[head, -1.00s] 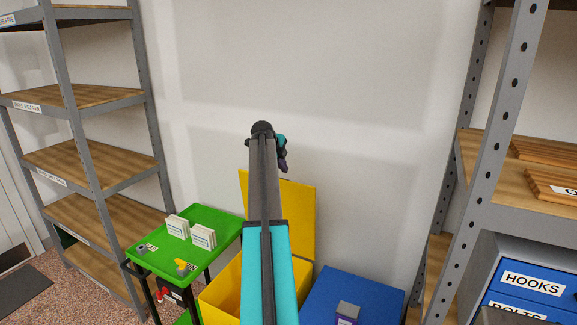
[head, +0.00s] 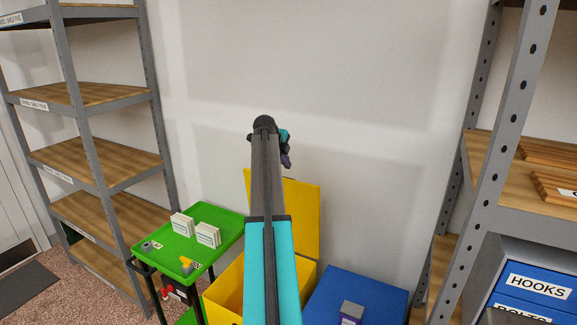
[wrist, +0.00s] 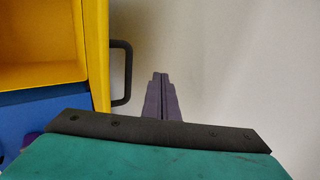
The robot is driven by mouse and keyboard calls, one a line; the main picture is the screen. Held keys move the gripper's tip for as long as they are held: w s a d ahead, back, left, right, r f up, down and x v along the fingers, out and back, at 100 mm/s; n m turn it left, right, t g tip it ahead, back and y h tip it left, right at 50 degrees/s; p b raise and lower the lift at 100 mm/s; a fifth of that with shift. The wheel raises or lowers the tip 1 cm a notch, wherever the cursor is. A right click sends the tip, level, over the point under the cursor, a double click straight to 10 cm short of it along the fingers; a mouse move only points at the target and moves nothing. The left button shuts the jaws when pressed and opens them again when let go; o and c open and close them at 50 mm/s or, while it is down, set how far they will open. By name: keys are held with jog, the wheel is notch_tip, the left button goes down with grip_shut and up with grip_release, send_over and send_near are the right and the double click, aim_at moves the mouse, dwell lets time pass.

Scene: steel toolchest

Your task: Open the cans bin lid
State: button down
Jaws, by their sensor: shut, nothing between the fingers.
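The yellow bin (head: 228,289) stands open, with its yellow lid (head: 305,215) raised upright near the wall. No label naming the cans bin is readable on it. In the wrist view, the yellow lid's edge (wrist: 98,50) carries a dark handle (wrist: 128,72). My gripper (wrist: 160,76) is shut and empty, to the right of the handle and apart from it, in front of the pale wall. In the head view, my gripper (head: 287,162) shows above the raised lid, and my arm hides part of the bin and lid.
A blue bin (head: 340,285) with its lid down stands right of the yellow bin, with a small box (head: 351,312) on top. A green cart (head: 207,252) stands to the left. Shelving racks flank both sides. The wall above the bins is clear.

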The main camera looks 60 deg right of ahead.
jog(key=p+v, duration=0.1)
jog(key=v, duration=0.6)
jog(key=shift+r, duration=0.3)
jog(key=shift+s, duration=0.1)
